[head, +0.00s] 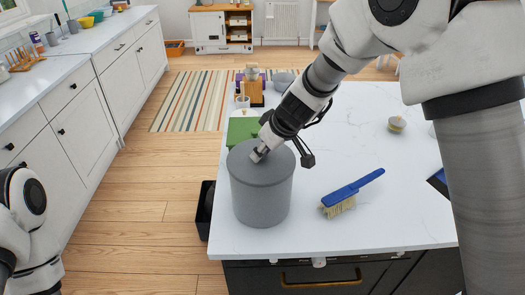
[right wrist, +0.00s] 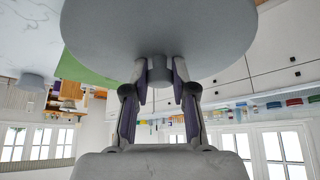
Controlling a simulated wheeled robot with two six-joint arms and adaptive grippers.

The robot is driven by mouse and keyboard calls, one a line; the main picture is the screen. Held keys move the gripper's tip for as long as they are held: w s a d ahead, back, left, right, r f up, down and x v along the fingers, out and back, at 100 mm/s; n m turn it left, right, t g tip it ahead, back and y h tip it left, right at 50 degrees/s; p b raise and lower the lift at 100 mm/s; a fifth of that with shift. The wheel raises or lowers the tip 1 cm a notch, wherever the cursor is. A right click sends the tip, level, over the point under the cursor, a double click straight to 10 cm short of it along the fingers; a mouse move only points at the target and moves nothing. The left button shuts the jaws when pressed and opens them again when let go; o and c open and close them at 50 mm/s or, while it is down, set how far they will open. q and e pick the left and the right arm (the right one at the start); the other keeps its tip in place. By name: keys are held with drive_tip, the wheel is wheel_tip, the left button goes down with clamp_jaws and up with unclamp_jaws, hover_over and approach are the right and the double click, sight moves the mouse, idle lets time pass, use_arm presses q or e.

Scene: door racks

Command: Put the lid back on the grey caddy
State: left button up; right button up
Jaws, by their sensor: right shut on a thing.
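The grey caddy (head: 262,208) stands upright near the left front corner of the white worktop. Its round grey lid (head: 275,173) is level at the caddy's top and looks in line with it. I cannot tell whether it rests fully on the rim. My right gripper (head: 259,154) comes down at a slant from the upper right and is shut on the lid's knob. In the right wrist view the knob (right wrist: 158,70) is between the two fingers, and the lid's disc (right wrist: 160,25) hides the caddy. My left arm shows at the lower left, but its gripper is out of view.
A blue brush (head: 352,190) lies right of the caddy. A green board (head: 242,131) lies close behind it, with a grey bowl (head: 283,81) farther back. A dark bin (head: 205,210) stands on the floor left.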

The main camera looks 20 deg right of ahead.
drive_tip(key=shift+f+b, duration=0.2)
drive_tip(key=shift+b, duration=0.35)
idle(0.6)
drive_tip(key=shift+b, duration=0.3)
idle(0.3)
drive_tip(key=o, duration=1.5)
drive_tip(key=shift+r+p, duration=2.45)
drive_tip(key=shift+r, duration=1.1)
